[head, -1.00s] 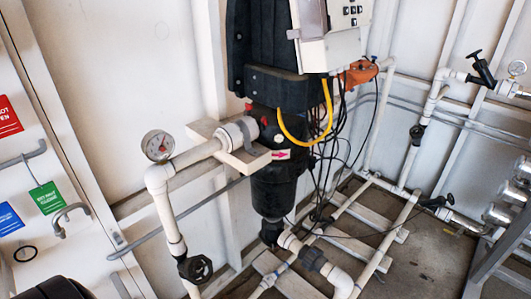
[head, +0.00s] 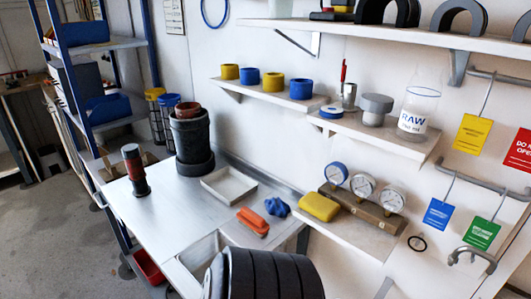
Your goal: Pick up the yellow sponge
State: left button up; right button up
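The yellow sponge (head: 320,207) lies on a low white shelf (head: 350,236) at the right of the metal sink bench. It sits in front of the left end of a brown block with round gauges. The sponge's top and front are unobstructed. Neither gripper shows in the head view, so whether they are open or shut cannot be seen.
A blue cloth (head: 277,207) and an orange brush-like item (head: 252,222) lie left of the sponge. The gauge block (head: 362,210) is close behind it. A white tray (head: 229,186), dark cylinder (head: 191,142) and sink basin (head: 203,256) are on the bench.

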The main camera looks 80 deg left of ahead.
aim_at(324, 208)
jog(key=u, duration=2.15)
jog(key=j, duration=0.3)
jog(key=u, duration=0.05)
